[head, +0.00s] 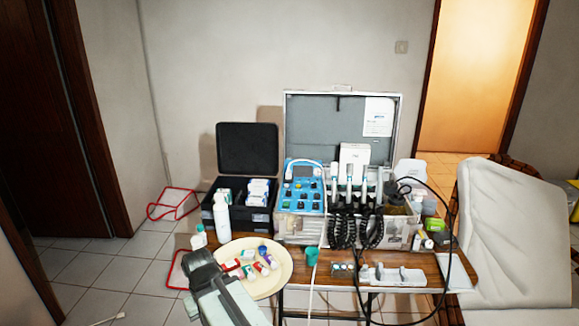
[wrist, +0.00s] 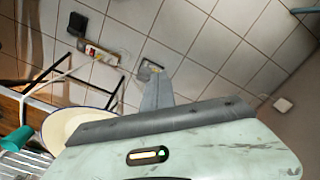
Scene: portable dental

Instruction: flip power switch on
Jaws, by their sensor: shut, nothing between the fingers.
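In the head view a blue control unit (head: 304,190) with several dark knobs stands in the open case at the middle of the table. A small pale switch plate (head: 401,47) is on the back wall. I cannot make out a separate power switch on the blue unit, nor whether anything is on. My gripper (wrist: 158,88) shows in the wrist view, shut and empty, with floor tiles beyond it. In the head view my arm reaches in from the bottom, over the left edge of the cream plate (head: 282,271), in front and left of the blue unit. It touches no switch.
Handpieces with coiled black cords (head: 345,228) stand right of the blue unit. A white bottle (head: 222,215) and an open black case (head: 248,150) are at its left. A green cup (head: 312,256) stands in front. A pale chair (head: 515,235) is at right.

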